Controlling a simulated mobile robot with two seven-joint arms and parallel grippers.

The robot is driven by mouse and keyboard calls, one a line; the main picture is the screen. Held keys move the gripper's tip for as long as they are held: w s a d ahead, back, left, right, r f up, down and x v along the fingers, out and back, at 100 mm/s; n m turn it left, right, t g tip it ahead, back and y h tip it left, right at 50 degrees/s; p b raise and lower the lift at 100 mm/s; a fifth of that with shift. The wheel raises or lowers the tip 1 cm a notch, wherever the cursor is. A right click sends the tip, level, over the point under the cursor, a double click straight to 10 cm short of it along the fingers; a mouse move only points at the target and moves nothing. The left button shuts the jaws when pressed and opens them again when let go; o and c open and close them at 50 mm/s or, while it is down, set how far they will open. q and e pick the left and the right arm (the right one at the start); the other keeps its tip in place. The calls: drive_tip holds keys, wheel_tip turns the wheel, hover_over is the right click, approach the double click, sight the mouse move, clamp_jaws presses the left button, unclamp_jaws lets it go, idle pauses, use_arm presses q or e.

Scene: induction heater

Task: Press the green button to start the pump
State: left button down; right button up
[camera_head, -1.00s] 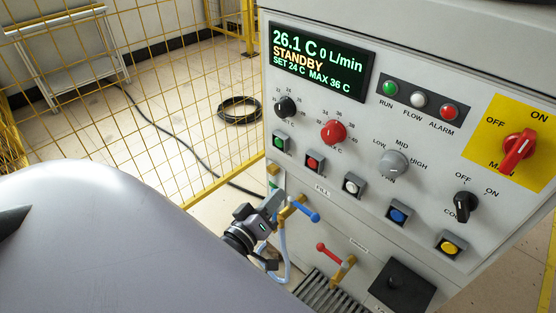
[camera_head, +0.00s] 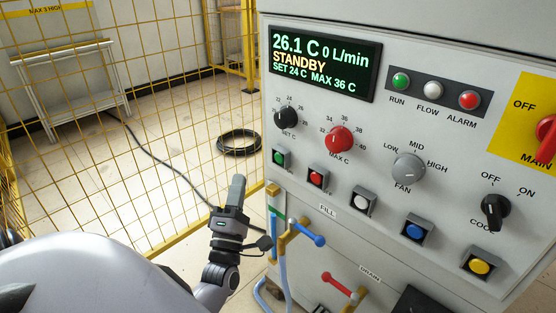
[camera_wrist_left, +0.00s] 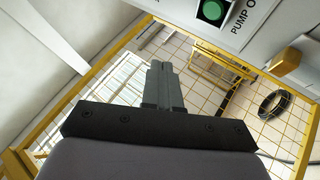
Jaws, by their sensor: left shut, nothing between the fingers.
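The green button (camera_head: 279,157) is at the left end of the lower button row on the grey control panel (camera_head: 360,120). It also shows in the left wrist view (camera_wrist_left: 212,11) at the top edge, with part of a "PUMP O" label beside it. My left gripper (camera_head: 237,182) is shut and empty, pointing up, to the left of and a little below the green button, apart from it. In the left wrist view its closed fingers (camera_wrist_left: 160,68) point up, left of and below the button. The display (camera_head: 318,62) reads STANDBY and 0 L/min. My right gripper is not in view.
A red button (camera_head: 318,177) sits right of the green one. A blue-handled FILL valve (camera_head: 306,232) and a red-handled DRAIN valve (camera_head: 342,286) project below. A yellow mesh fence (camera_head: 160,150) stands behind, with a coiled black hose (camera_head: 239,142) on the floor.

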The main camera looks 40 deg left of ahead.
sight(280, 157)
use_arm(q)
drive_tip(key=w+b, duration=0.3)
drive_tip(key=w, duration=0.5)
drive_tip(key=shift+w+d+b, duration=0.35)
drive_tip(key=shift+w, duration=0.05)
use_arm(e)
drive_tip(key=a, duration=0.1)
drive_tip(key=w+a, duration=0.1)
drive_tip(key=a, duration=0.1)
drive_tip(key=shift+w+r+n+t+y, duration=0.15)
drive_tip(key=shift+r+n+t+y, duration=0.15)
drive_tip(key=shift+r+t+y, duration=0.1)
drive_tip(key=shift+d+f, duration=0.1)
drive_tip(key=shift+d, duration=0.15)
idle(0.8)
use_arm(q)
drive_tip(key=shift+w, duration=0.4)
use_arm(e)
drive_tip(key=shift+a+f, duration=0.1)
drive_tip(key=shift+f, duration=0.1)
